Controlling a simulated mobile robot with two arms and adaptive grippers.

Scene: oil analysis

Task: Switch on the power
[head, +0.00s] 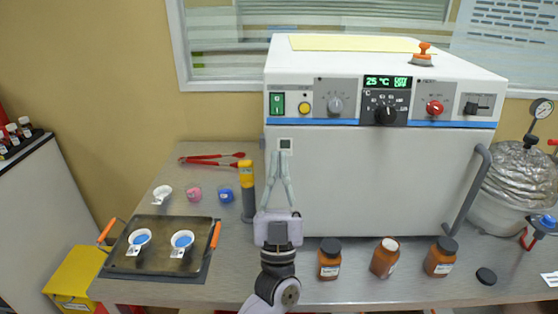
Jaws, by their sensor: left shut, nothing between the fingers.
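The furnace (380,175) is a large white box on the bench with a control panel along its upper front. Its green power switch (277,103) is at the panel's left end, with a round yellow button or lamp (305,104) to its right. The display (387,82) is lit and reads about 25 °C in green. My left gripper (279,153) is shut and empty, with its fingers pointing up in front of the furnace's left front, below the green switch in the picture. Its exact distance from the furnace front is unclear. My right gripper is not in view.
A dark tray (160,262) with two small dishes is at the left. Brown bottles (330,262) stand along the front, with a black cap (486,276) beside them. Red tongs (210,159) lie behind. A foil-covered vessel (520,180) stands at the right. An orange-handled stamp-like object (423,55) sits on the furnace.

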